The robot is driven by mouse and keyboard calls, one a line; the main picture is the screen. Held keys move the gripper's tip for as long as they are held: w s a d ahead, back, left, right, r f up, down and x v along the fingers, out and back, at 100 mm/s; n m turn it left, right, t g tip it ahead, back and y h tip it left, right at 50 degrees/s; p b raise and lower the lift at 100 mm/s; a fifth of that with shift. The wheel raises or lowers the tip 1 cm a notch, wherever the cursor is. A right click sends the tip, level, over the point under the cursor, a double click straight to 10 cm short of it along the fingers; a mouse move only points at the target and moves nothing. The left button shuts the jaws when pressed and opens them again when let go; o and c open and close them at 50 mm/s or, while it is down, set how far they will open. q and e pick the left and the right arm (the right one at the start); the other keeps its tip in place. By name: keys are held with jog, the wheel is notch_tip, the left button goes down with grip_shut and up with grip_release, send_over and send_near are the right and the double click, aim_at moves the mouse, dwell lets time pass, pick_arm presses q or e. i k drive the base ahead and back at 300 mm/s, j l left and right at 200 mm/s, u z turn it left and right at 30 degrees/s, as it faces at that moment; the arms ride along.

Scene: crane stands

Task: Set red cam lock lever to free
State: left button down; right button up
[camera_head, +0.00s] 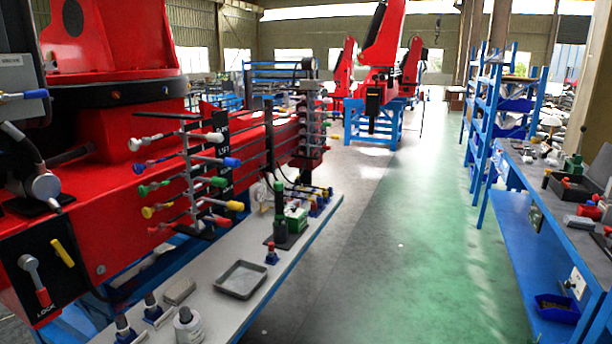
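The cam lock lever (36,282) is at the lower left, on a black plate (75,285) on the side of the red crane body. It has a grey pivot and arm and a red grip. The lever points down and slightly right, with its red grip end just above the white word LOCK (47,311). No FREE label is readable. A yellow handle (63,252) sits on the same plate, right of the lever. Neither of my grippers shows in this view.
A valve bank with several coloured levers (190,180) projects right of the plate. A blue workbench (530,210) stands at the right. The floor aisle between is clear.

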aim_at(29, 263)
jog(key=u, duration=1.45)
